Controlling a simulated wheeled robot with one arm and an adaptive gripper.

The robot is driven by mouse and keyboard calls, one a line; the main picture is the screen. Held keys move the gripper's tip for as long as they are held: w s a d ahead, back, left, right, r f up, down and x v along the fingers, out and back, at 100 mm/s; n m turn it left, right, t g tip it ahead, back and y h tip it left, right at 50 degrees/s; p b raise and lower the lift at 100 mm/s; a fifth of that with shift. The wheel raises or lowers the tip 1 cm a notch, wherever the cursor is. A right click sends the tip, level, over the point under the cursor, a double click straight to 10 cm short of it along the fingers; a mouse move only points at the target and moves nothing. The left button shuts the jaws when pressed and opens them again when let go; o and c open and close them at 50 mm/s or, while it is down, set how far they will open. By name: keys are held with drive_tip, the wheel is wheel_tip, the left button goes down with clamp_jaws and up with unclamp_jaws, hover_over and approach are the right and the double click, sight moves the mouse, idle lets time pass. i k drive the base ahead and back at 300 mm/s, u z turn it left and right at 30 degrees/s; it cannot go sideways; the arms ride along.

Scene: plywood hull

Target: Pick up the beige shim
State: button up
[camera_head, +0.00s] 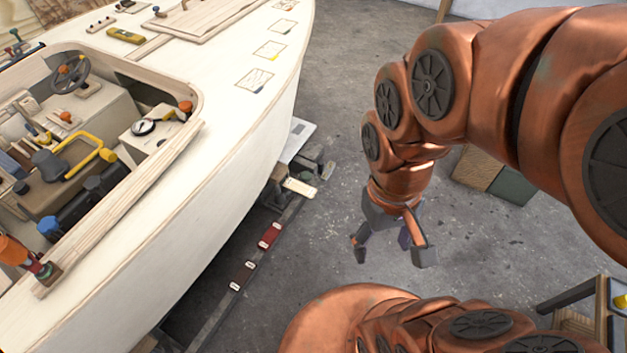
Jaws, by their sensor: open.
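A small pale beige block (300,187), which looks like the beige shim, lies beside the hull near a dark support on the floor. My gripper (392,250) is open and empty, pointing down above the bare floor. It is to the right of the beige block and lower in the picture, clearly apart from it. The block's top is in plain view; how it rests underneath is too small to tell.
The white boat hull (225,180) fills the left side. A red block (270,236) and a dark brown block (243,276) lie along a low rail beside it. A wooden stand (600,305) is at lower right.

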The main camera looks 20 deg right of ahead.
sight(297, 186)
drive_tip(key=z, duration=0.35)
drive_tip(key=k, duration=0.25)
drive_tip(key=u, duration=1.35)
drive_tip(key=i, duration=0.5)
drive_tip(key=z, duration=0.05)
